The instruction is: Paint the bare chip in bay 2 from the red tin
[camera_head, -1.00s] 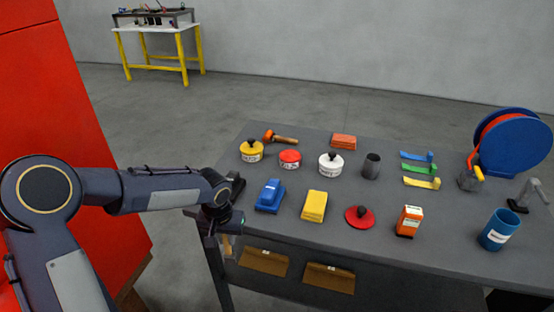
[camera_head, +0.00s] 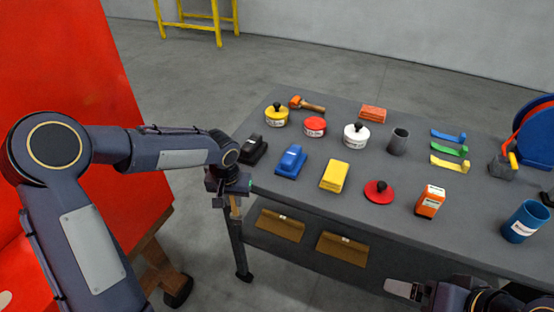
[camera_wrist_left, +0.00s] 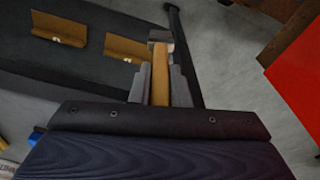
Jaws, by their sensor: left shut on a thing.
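My left gripper (camera_head: 233,188) is at the table's left edge, shut on the wooden handle of a brush (camera_wrist_left: 160,80). The brush points away from the wrist, its grey end outermost, and in the head view it hangs down beside the table. The red tin (camera_head: 315,128), white with a red top, stands on the table beyond the gripper, apart from it. A red lid (camera_head: 379,192) with a black knob lies nearer the front. My right gripper (camera_head: 403,289) shows only partly at the bottom edge; its opening cannot be made out.
A yellow tin (camera_head: 276,117) and a white tin (camera_head: 356,137), both with black knobs, flank the red tin. Black, blue and yellow blocks lie in front. A large red panel (camera_head: 90,90) stands at the left. Floor shows between panel and table (camera_head: 460,235).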

